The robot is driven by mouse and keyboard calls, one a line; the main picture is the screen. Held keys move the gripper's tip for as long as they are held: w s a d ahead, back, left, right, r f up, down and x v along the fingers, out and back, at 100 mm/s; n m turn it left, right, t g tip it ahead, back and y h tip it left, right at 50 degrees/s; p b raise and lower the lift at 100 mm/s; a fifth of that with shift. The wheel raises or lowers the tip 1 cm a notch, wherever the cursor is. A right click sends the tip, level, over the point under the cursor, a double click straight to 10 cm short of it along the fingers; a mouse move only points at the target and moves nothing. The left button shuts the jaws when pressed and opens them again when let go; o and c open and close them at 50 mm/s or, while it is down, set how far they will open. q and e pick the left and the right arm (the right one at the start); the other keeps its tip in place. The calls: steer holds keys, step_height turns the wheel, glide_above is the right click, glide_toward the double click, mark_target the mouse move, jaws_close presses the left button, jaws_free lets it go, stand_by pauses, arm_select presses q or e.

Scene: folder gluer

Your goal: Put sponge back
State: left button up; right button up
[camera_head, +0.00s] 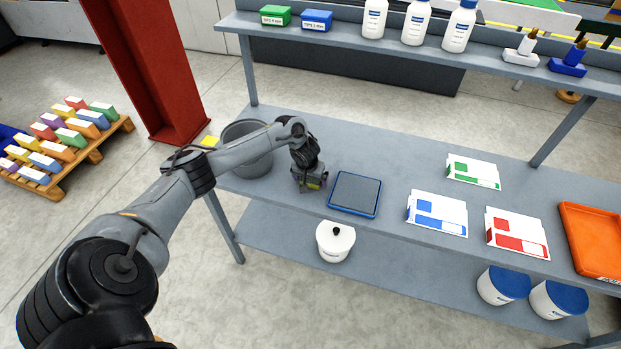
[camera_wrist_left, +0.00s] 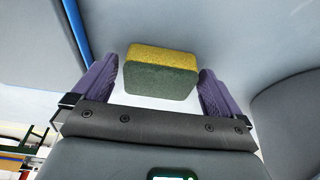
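The sponge (camera_wrist_left: 160,78), yellow on one layer and dark green on the other, sits between the purple fingers of my left gripper (camera_wrist_left: 160,85) in the left wrist view. In the head view, my left gripper (camera_head: 311,186) is low over the grey table (camera_head: 375,170), and only a small yellow-green bit of the sponge shows there. A blue-rimmed dark pad (camera_head: 354,193) lies just right of the gripper. A grey bucket (camera_head: 247,158) stands to its left, partly hidden by my arm. My right gripper is out of view.
White cards with green (camera_head: 473,171), blue (camera_head: 437,213) and red (camera_head: 516,233) marks lie right of the pad. An orange tray (camera_head: 592,240) is at the far right. Bottles (camera_head: 416,22) and small boxes (camera_head: 316,20) stand on the upper shelf. White tubs (camera_head: 335,241) sit below.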

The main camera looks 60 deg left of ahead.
arm_select(q)
steer(key=shift+r, duration=0.1)
steer(key=shift+r, duration=0.4)
steer(key=p+v, duration=0.3)
steer(key=v, duration=0.7)
steer(key=s+d+f+m+t+h, duration=0.15)
steer(key=d+f+m, duration=0.3)
steer(key=d, duration=0.95)
steer(key=d+f+m+t, duration=0.2)
steer(key=d+f+m, duration=0.25)
steer(key=d, duration=0.95)
steer(key=s+d+r+g, duration=0.1)
steer(key=s+d+r, duration=0.2)
steer(key=s, duration=0.6)
steer(key=s+d+r+m+g, duration=0.1)
steer(key=s+d+r, duration=0.2)
steer(key=s, duration=0.6)
steer(key=shift+s+d+r+h+p, duration=0.35)
steer(key=shift+s+r+p, duration=0.05)
steer(key=shift+r, duration=0.15)
